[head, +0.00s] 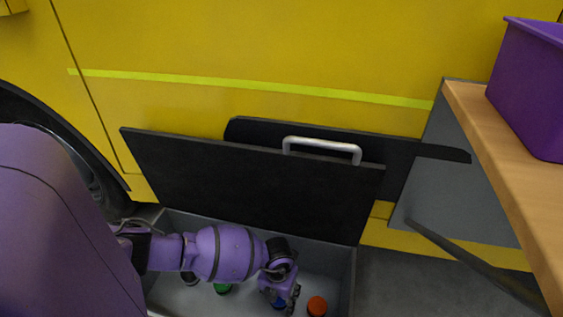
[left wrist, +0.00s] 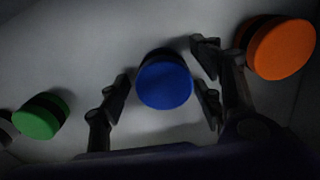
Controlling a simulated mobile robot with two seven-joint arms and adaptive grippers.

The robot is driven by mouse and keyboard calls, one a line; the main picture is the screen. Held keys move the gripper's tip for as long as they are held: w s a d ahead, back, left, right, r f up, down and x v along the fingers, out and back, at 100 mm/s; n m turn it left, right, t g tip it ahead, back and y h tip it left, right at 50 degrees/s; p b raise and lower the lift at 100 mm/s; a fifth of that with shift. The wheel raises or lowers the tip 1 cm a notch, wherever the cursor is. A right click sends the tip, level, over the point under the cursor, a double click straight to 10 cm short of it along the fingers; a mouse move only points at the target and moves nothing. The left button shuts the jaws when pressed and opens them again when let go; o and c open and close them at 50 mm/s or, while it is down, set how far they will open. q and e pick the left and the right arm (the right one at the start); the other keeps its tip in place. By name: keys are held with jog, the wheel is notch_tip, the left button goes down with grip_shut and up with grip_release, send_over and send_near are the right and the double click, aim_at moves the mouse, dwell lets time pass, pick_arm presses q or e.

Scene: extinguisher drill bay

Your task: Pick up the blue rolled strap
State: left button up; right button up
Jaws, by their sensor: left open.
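The blue rolled strap (left wrist: 165,84) stands on the grey floor of an open bin, and its round blue top faces the camera in the left wrist view. In the head view only a small part of the blue strap (head: 279,303) shows under my gripper. My left gripper (head: 284,300) reaches down into the bin. In the left wrist view its open fingers (left wrist: 163,95) are on either side of the blue strap, with a visible gap on the left side; whether the right finger touches it I cannot tell. My right gripper is not in view.
An orange roll (left wrist: 281,50) stands close to the right finger, and a green roll (left wrist: 38,116) is off to the left. The bin's grey rim (head: 352,285) is near my gripper. A black lid (head: 250,185) with a handle stands raised behind. A wooden shelf (head: 500,165) with a purple crate (head: 530,85) is at the right.

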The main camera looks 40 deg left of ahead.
pick_arm(q)
jog(key=shift+f, duration=0.1)
jog(key=shift+c, duration=0.5)
jog(key=c, duration=1.3)
jog(key=shift+o, duration=0.2)
